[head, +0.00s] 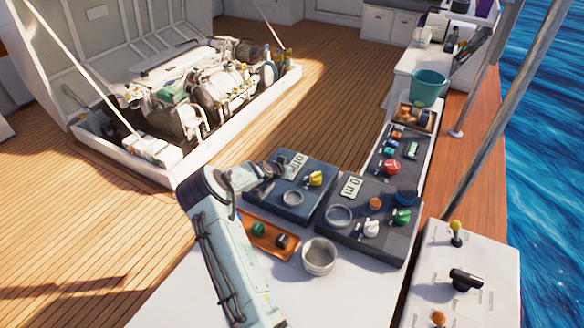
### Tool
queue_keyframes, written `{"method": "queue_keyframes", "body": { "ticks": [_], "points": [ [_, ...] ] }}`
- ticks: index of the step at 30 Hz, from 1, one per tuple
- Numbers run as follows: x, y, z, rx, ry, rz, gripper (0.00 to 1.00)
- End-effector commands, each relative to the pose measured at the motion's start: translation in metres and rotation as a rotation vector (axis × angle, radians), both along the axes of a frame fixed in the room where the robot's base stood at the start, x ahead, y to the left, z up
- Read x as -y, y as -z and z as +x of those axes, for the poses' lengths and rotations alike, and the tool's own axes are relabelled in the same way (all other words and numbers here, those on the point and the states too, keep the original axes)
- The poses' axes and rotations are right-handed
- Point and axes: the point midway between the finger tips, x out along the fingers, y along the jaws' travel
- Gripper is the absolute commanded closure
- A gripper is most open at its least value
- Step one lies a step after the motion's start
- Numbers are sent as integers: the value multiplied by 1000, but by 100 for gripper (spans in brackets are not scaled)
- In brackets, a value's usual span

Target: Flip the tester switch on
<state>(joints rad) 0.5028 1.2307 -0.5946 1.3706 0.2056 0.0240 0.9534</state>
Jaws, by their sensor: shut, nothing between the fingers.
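A dark blue box (300,212) on the white bench has a tilted light display (295,163), a grey ring (293,197) and a yellow knob (316,179). The display's text looks like "OFF", though it is small. I cannot tell for sure which part is the tester switch. My gripper (281,168) is shut and empty at the box's upper left, beside the display. It hides part of the box top there. I cannot tell whether it touches the box.
A darker box (345,248) with a display, ring and several knobs stands close on the right. An orange tray (246,221) and a metal cup (319,256) are in front. A teal bucket (428,88) stands behind. The open engine hatch (165,175) is at left.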

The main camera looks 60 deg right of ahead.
Motion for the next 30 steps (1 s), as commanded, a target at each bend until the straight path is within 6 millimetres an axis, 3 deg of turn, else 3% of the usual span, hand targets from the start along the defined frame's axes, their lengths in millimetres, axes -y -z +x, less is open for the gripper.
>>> {"method": "queue_keyframes", "body": {
  "ticks": [20,30],
  "points": [
    [2,7,0,0,2,94,100],
    [-11,8,0,0,2,96,100]
  ]
}}
